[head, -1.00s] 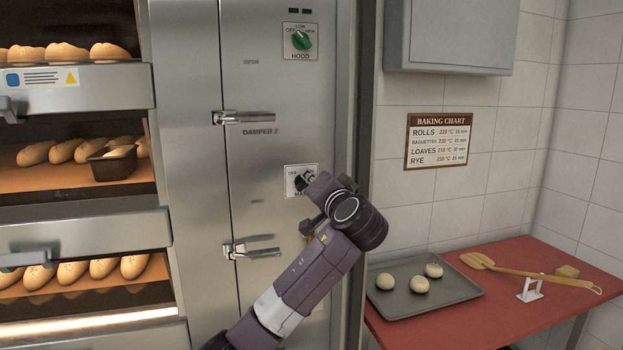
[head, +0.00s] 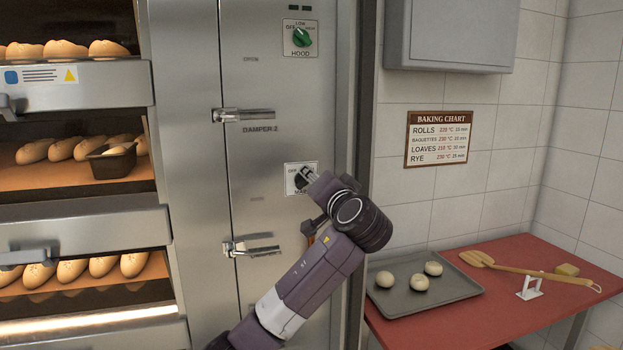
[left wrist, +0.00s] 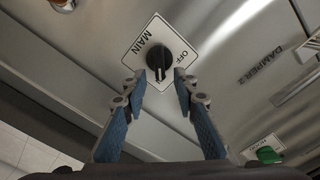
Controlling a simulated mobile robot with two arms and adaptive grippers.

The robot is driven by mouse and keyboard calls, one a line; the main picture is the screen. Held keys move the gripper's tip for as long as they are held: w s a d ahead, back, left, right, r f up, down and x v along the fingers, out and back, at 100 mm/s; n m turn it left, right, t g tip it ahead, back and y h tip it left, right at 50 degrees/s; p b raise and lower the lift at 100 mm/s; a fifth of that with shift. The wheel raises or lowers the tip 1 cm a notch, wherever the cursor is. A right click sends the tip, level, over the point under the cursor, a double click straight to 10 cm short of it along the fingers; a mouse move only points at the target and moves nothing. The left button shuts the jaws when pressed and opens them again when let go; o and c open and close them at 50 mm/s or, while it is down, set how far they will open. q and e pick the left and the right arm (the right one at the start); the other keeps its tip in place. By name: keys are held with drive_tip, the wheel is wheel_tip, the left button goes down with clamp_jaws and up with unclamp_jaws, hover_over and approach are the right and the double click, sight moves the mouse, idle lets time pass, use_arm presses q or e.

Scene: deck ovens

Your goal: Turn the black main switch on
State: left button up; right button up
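The black main switch (left wrist: 158,60) is a round knob on a white plate (left wrist: 137,57) lettered MAIN and OFF. Its white mark points down in the left wrist view, away from the word OFF. My left gripper (left wrist: 160,87) is open, its blue fingers on either side of the knob's lower end. I cannot tell whether they touch it. In the head view the plate (head: 290,186) is on the steel panel, and my left gripper (head: 308,176) reaches it from the lower right, partly hiding the knob. My right gripper is not in view.
The green hood knob (head: 302,37) is above on the same panel. Oven decks with bread (head: 70,150) are further left. A red table (head: 521,248) with a dough tray (head: 451,294) stands at right.

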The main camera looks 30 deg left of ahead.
use_arm(q)
drive_tip(key=v, duration=1)
drive_tip(key=shift+s+d, duration=0.2)
drive_tip(key=shift+s, duration=0.1)
drive_tip(key=shift+f, duration=0.1)
